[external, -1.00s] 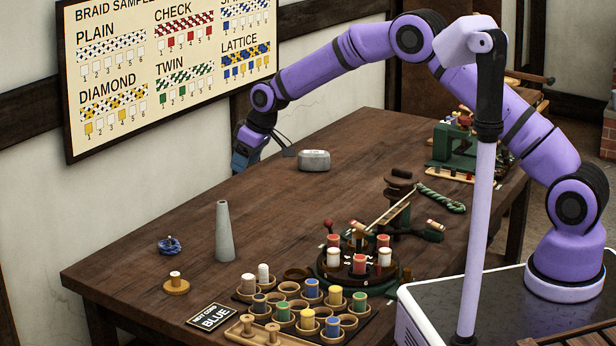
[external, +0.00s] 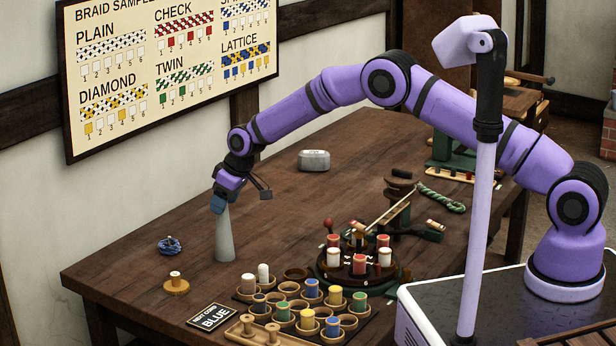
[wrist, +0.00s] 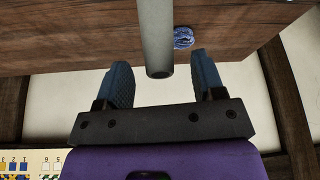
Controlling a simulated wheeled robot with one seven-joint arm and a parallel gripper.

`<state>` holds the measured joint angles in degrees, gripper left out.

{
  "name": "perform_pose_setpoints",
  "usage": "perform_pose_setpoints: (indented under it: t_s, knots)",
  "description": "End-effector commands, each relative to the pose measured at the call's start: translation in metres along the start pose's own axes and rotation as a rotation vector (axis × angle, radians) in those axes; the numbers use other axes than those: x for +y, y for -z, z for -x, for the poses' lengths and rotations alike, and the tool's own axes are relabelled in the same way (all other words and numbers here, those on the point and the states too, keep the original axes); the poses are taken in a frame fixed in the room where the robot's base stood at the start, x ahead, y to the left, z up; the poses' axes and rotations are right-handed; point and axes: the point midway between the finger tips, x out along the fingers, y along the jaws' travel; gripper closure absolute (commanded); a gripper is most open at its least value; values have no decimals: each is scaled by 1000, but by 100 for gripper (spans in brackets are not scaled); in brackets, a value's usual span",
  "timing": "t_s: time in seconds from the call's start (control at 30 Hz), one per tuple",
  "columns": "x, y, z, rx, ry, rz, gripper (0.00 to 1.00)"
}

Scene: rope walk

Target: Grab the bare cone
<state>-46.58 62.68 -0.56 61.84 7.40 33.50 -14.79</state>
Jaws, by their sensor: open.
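The bare cone (external: 225,238) is a tall, plain grey cone standing upright on the wooden table, toward the left. My gripper (external: 218,204) is at the cone's narrow top in the external view. In the wrist view the cone (wrist: 155,40) reaches down from the top edge, and its tip lies between and just ahead of the two blue fingers of my gripper (wrist: 160,82). The fingers are apart, with a gap on both sides of the cone.
A blue coil (external: 170,245) lies left of the cone; it also shows in the wrist view (wrist: 183,37). Several bobbins in ring holders (external: 290,305) stand at the front right. A grey case (external: 314,160) lies farther back.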

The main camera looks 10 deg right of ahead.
Motion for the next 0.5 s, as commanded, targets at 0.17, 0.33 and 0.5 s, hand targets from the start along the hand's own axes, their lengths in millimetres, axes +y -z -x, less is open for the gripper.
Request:
perform_pose_setpoints:
  t_s: [0.17,0.33,0.5]
  knots:
    - [0,0,-17,0,0,-1,37]
    - [0,0,-20,1,0,-1,37]
    - [0,0,-19,1,0,-1,49]
